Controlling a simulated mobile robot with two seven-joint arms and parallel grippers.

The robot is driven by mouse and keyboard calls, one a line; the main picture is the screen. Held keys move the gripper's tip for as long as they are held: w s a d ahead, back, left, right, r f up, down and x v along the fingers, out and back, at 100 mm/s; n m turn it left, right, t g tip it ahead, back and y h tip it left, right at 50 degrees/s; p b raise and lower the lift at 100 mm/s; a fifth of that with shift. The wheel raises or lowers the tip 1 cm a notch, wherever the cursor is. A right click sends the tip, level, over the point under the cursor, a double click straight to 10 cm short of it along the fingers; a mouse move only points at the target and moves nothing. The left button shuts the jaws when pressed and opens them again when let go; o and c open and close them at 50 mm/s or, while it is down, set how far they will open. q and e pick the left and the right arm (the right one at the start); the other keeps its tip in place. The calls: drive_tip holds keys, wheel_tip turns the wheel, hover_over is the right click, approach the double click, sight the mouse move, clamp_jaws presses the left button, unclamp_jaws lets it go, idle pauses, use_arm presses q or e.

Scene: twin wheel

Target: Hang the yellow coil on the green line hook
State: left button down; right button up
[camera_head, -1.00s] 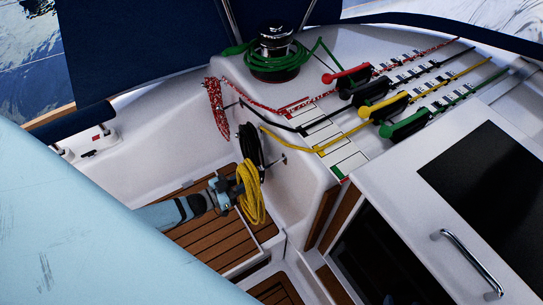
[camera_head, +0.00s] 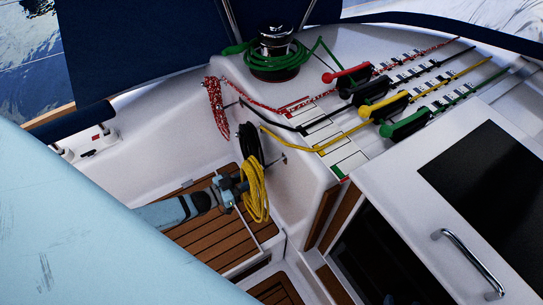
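The yellow coil (camera_head: 256,195) hangs in long loops above the teak floor, beside the white side wall. Its line runs up over the ledge to the yellow-handled clutch (camera_head: 390,105). My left gripper (camera_head: 240,187) is at the coil's upper left and appears shut on it; the fingertips are partly hidden by the loops. A small dark hook (camera_head: 281,159) sticks out of the wall just right of the coil's top, apart from the gripper. I cannot read which line it belongs to. My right gripper is not in view.
A black coil (camera_head: 249,143) hangs close behind the yellow coil's top. A red-and-white coil (camera_head: 216,108) hangs farther up left. A green line wraps the winch (camera_head: 275,55) and runs to the green-handled clutch (camera_head: 406,125). The wall below the small hook is bare.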

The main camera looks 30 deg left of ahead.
use_arm(q)
drive_tip(key=shift+b+x, duration=0.7)
drive_tip(key=shift+x, duration=1.9)
idle(0.4)
drive_tip(key=shift+w+d+f+b, duration=0.2)
drive_tip(key=shift+w+f+b, duration=0.25)
drive_tip(key=shift+b, duration=0.1)
idle(0.8)
drive_tip(key=shift+w+f+b, duration=0.15)
drive_tip(key=shift+f+b, duration=0.25)
idle(0.9)
drive_tip(key=c, duration=0.8)
unclamp_jaws()
drive_tip(key=shift+d, duration=0.1)
drive_tip(key=shift+c, duration=0.2)
drive_tip(key=shift+f, duration=0.15)
drive_tip(key=f+b+v, duration=0.1)
drive_tip(key=b+v, duration=0.1)
drive_tip(key=v, duration=1.2)
drive_tip(key=s+d+r+n+g+y, duration=0.1)
drive_tip(key=s+d+g+y, duration=0.1)
drive_tip(key=d, duration=0.6)
drive_tip(key=s+d+r+n+g+y+p, duration=0.1)
drive_tip(key=s+d+r+g+y, duration=0.1)
drive_tip(key=d, duration=0.6)
drive_tip(key=shift+s+d+r+g+y, duration=0.2)
drive_tip(key=shift+s+r+g+y, duration=0.15)
drive_tip(key=shift+s, duration=0.35)
